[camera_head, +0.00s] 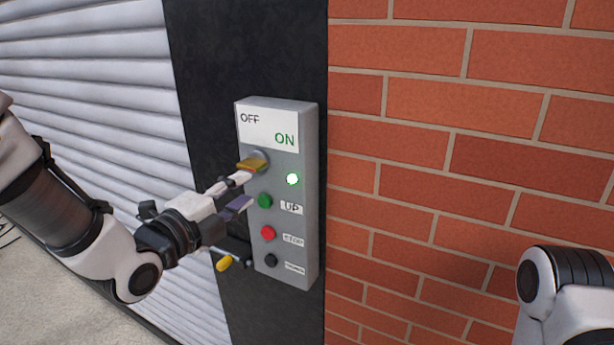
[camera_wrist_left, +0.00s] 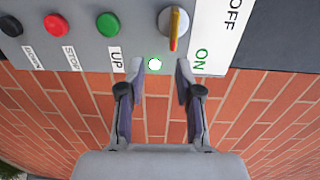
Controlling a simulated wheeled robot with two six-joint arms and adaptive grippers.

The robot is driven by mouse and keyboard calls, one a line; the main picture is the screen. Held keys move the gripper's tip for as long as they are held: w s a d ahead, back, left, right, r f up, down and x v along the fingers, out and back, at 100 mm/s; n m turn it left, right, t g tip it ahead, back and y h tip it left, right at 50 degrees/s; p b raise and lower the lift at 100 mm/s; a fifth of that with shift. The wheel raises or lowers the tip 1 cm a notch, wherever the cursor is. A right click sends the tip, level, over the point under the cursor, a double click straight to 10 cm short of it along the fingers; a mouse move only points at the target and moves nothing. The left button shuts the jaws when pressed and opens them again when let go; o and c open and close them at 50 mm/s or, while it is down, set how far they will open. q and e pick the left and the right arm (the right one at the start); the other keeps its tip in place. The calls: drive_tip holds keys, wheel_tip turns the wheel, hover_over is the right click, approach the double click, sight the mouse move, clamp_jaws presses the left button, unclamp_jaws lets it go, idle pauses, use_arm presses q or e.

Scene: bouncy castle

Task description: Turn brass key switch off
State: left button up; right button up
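The brass key switch (camera_head: 252,165) is on the upper left of a grey control box (camera_head: 312,200), under a white plate marked OFF and ON. Its key lies roughly level across the round collar; it also shows in the left wrist view (camera_wrist_left: 174,28), at the top. A round lamp (camera_head: 292,179) glows green-white right of and below the key. My left gripper (camera_head: 243,191) is open and empty, its upper fingertip close below the key in the head view. In the left wrist view its fingers (camera_wrist_left: 161,67) are apart, with the lamp between the tips and the key beyond. My right gripper is out of view.
Below the key are green (camera_head: 265,201), red (camera_head: 268,233) and black (camera_head: 271,261) buttons. A yellow-tipped handle (camera_head: 224,264) sticks out lower left of the box. A brick wall (camera_head: 440,150) stands right, a ribbed white shutter (camera_head: 90,80) left. My right arm shows lower right.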

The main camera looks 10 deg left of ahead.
sight(244, 169)
use_arm(q)
drive_tip(key=a, duration=0.1)
drive_tip(key=w+a+r+p, duration=0.1)
drive_tip(key=w+a, duration=0.1)
drive_tip(key=shift+w+a+r, duration=0.1)
drive_tip(key=shift+a+r, duration=0.15)
drive_tip(key=shift+r, duration=0.05)
drive_tip(key=w+d+p, duration=0.1)
drive_tip(key=w+d, duration=0.1)
drive_tip(key=w+d+p, duration=0.1)
drive_tip(key=w+d, duration=0.1)
drive_tip(key=w, duration=0.1)
drive_tip(key=shift+p, duration=0.3)
drive_tip(key=shift+w+d, duration=0.2)
drive_tip(key=shift+d, duration=0.05)
drive_tip(key=shift+a+f, duration=0.15)
drive_tip(key=shift+a, duration=0.7)
drive_tip(key=c, duration=0.5)
drive_tip(key=shift+d, duration=0.15)
clamp_jaws()
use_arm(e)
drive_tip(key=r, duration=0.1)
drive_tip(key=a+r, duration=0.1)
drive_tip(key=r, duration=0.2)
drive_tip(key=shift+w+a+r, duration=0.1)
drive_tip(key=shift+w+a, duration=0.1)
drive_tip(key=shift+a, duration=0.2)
